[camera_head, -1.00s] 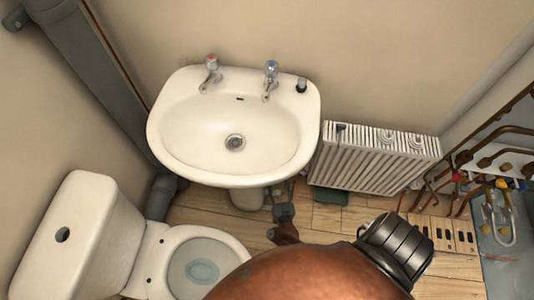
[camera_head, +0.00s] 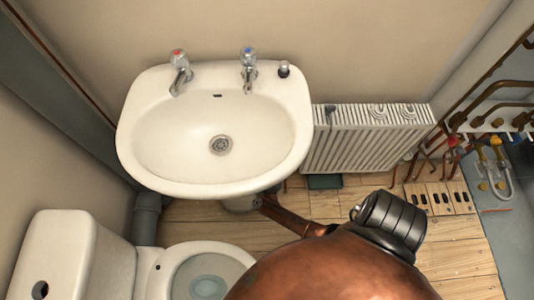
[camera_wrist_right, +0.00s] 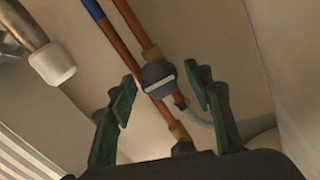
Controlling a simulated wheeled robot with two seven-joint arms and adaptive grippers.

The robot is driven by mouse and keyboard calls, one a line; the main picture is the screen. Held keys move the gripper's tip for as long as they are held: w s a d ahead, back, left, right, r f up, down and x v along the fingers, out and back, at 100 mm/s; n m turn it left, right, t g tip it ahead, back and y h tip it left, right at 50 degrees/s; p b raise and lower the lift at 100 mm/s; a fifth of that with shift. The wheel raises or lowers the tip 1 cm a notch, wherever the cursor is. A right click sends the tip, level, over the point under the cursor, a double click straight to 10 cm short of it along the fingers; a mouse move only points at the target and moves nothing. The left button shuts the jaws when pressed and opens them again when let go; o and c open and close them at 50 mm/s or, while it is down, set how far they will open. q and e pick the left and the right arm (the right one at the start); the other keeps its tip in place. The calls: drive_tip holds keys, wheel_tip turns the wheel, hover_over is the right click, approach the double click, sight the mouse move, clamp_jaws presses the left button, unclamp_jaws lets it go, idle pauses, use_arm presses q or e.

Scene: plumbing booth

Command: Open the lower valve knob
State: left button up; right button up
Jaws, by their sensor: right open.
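In the right wrist view, a dark grey rounded valve knob (camera_wrist_right: 158,74) with a pale rim sits on the copper pipes. My right gripper (camera_wrist_right: 160,78) is open, its two dark green-grey fingers on either side of the knob, with visible gaps. The fingers do not appear to touch it. Only one knob is clearly visible, so I cannot tell from this view whether it is the lower one. In the head view, my right arm reaches under the white sink (camera_head: 218,190), which hides the gripper and valve. My left gripper is not in view.
Copper pipes with a blue section (camera_wrist_right: 95,10) and brass fittings (camera_wrist_right: 180,133) run past the knob. A pale pipe end (camera_wrist_right: 52,63) is at upper left. A toilet (camera_head: 65,250) stands left of the sink, a radiator (camera_head: 365,145) right. Wooden floor (camera_head: 190,220) lies between.

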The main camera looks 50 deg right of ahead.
drive_tip(key=shift+w+d+r, duration=0.1)
drive_tip(key=shift+c, duration=0.6)
drive_tip(key=c, duration=1)
drive_tip(key=shift+c, duration=0.2)
